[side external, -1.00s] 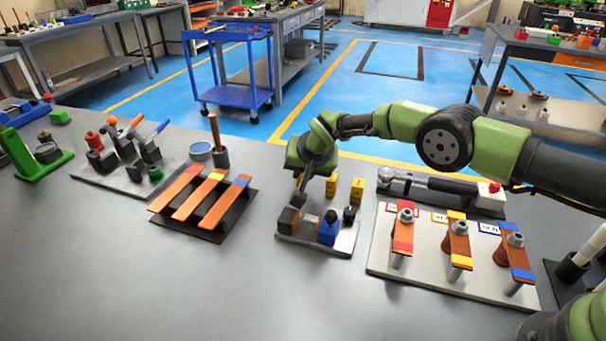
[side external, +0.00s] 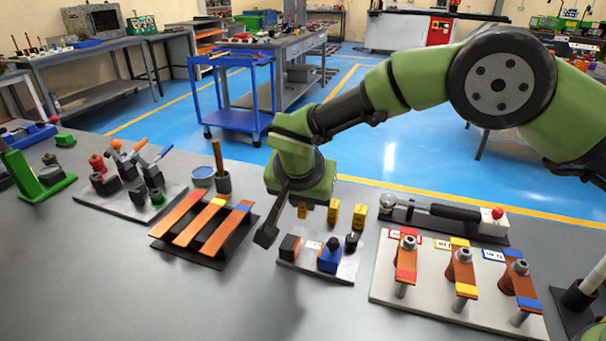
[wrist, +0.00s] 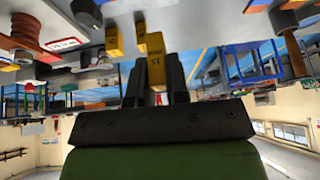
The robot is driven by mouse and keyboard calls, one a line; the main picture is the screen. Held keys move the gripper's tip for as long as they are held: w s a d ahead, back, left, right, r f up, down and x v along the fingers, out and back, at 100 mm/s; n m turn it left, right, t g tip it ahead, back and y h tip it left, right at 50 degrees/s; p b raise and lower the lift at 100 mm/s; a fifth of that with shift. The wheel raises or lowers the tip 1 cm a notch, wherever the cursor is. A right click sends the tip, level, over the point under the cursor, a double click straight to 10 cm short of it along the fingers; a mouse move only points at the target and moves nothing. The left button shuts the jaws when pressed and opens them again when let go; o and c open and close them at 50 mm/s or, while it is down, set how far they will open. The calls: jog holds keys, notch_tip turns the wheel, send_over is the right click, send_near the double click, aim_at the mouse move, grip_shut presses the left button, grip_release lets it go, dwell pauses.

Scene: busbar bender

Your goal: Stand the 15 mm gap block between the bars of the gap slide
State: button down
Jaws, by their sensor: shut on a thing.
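The yellow 15 mm gap block (wrist: 155,68), marked "15", sits between my gripper's (wrist: 156,85) two dark fingers in the wrist view. What I take as the gap slide is a small grey plate (side external: 304,266) with a dark, brown-faced bar (side external: 290,247) at left and a blue piece (side external: 329,258) at right. A pale label lies between them, and that gap looks empty. A black knob (side external: 352,242) stands at the plate's right.
Yellow blocks stand behind the slide, including one (side external: 333,212) and another (side external: 359,216). A rack of copper bars (side external: 205,222) lies to the left. A pale board with copper-strip stations (side external: 430,282) lies to the right. The bench front is clear.

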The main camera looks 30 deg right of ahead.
jog(key=s, duration=0.2)
send_near(312, 251)
jog(key=shift+m+g+h, duration=0.3)
jog(key=shift+h, duration=0.1)
jog(key=shift+w+x, duration=0.25)
jog(key=shift+x, duration=1)
jog(key=shift+w+x, duration=0.25)
jog(key=shift+x, duration=1)
jog(key=shift+a+f, duration=0.2)
jog(key=shift+f, duration=0.35)
jog(key=c, duration=1.2)
grip_release()
jog(key=shift+c, duration=0.2)
jog(key=shift+r, duration=0.1)
